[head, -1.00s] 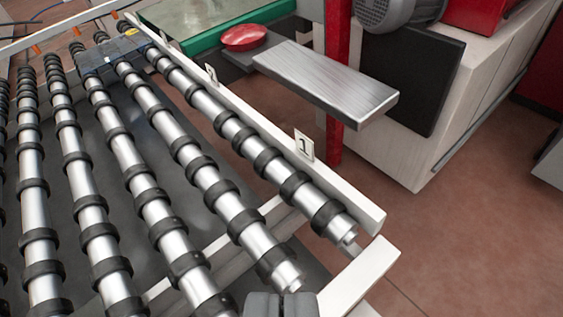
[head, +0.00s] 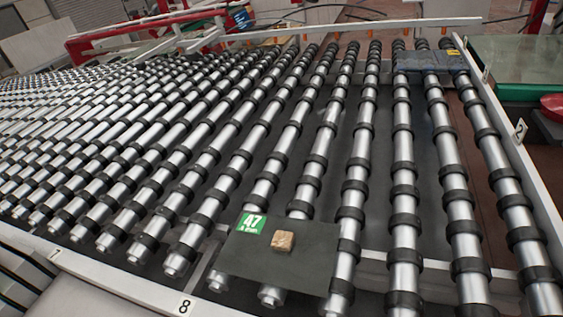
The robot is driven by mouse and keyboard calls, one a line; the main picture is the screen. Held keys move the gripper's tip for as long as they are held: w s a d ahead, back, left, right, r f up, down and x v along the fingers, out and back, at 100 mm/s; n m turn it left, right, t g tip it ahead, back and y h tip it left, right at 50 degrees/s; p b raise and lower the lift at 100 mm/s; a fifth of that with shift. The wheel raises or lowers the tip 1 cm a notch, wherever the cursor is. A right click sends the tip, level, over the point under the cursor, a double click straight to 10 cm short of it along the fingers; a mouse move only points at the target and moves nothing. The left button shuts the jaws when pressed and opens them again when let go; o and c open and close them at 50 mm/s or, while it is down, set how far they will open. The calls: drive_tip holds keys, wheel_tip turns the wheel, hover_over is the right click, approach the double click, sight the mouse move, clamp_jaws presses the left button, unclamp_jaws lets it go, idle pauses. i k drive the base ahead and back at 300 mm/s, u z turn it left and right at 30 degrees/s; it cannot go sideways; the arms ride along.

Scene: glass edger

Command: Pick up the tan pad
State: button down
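The tan pad (head: 283,242) is a small, pale brown block. It lies on a dark flat plate (head: 312,262) near the bottom middle of the head view. The plate rests across the near ends of several rollers and has a green label (head: 251,222) marked 47 at its far left corner. The pad is apart from the label, to its lower right. Nothing covers the pad. I cannot make out my gripper in the current view.
The roller conveyor (head: 215,150) with black rings fills most of the view. A grey-blue block (head: 428,60) lies on the far rollers at the upper right. A white rail (head: 522,185) runs along the right side, and a red button (head: 553,106) stands beyond it.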

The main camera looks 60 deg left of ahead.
sight(283, 240)
drive_tip(key=u, duration=0.3)
drive_tip(key=k, duration=0.7)
drive_tip(key=u, duration=0.7)
drive_tip(key=i, duration=0.5)
drive_tip(key=z, duration=0.05)
